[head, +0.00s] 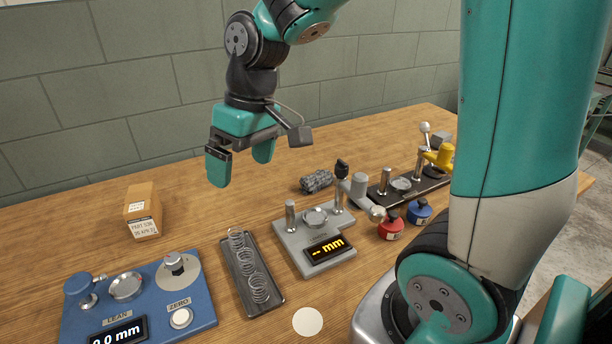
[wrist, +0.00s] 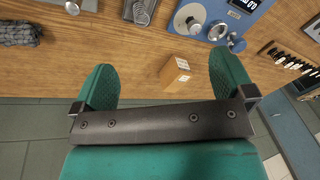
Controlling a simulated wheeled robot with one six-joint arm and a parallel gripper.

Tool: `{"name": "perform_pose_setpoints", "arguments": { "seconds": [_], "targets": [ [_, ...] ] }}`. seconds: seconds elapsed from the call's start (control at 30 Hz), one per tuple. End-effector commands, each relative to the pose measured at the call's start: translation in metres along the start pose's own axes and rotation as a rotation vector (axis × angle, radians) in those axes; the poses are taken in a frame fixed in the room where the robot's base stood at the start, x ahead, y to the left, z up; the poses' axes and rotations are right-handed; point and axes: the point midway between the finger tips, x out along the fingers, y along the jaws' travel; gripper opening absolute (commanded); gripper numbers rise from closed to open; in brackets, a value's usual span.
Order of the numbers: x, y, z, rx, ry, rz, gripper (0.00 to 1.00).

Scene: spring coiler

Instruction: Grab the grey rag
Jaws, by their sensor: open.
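The grey rag (head: 316,181) lies rolled or bunched on the wooden table, behind the grey gauge with the "-- mm" display. In the wrist view the rag (wrist: 18,33) shows at the upper left, partly cut by the frame edge. My gripper (head: 240,170) hangs above the table, to the left of the rag and apart from it. In the wrist view my gripper (wrist: 165,80) has its two teal fingers wide apart with nothing held between them.
A cardboard box (head: 143,209) stands at the left. A blue gauge unit (head: 205,306), a dark tray (head: 277,297) with springs and the grey gauge (head: 290,240) are in front. Red (head: 391,228) and blue (head: 419,212) containers stand right of the rag. The table behind the rag is clear.

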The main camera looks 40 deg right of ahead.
Motion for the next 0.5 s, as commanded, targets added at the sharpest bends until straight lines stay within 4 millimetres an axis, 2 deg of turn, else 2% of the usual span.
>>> {"name": "perform_pose_setpoints", "arguments": {
  "seconds": [0.03,0.07,0.1,0.2,0.3,0.4,0.5],
  "targets": [
    [-0.008,0.043,-0.02,0.084,-0.012,0.034,1.0],
    [-0.009,0.069,-0.028,0.126,-0.017,0.055,1.0],
    [-0.01,0.103,-0.036,0.18,-0.027,0.082,1.0],
    [-0.008,0.182,-0.042,0.304,-0.049,0.136,1.0],
    [-0.004,0.242,-0.034,0.398,-0.072,0.173,1.0],
    [0.0,0.281,-0.024,0.458,-0.087,0.195,1.0],
    [0.006,0.299,-0.018,0.485,-0.096,0.204,1.0]
  ]
}}
